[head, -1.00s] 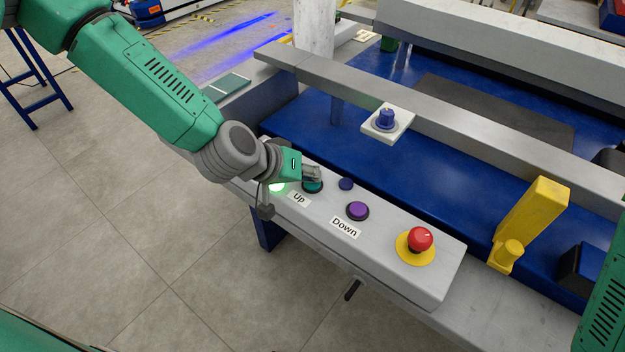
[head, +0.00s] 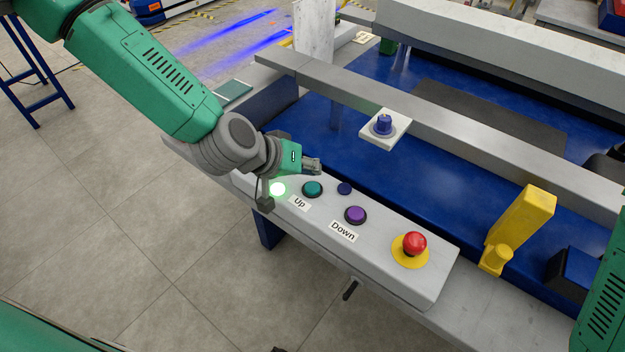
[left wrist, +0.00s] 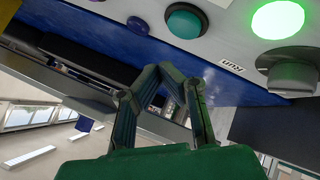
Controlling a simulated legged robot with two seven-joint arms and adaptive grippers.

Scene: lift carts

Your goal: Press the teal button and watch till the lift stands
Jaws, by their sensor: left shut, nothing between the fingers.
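The teal button (head: 312,189) sits on the grey control panel (head: 400,262), above the "Up" label; it also shows in the left wrist view (left wrist: 186,21). My left gripper (head: 313,165) is shut and empty. It is just behind the teal button in the head view, apart from it, and the button is uncovered. A green lamp (head: 278,189) beside the button is lit; in the left wrist view the lit lamp (left wrist: 278,19) has a "Run" label near it. The blue lift platform (head: 430,178) lies behind the panel. My right gripper is not in view.
The purple button (head: 355,215) stands by the "Down" label, with a small blue button (head: 344,188) behind it. A red mushroom button (head: 414,242) is at the panel's right end.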

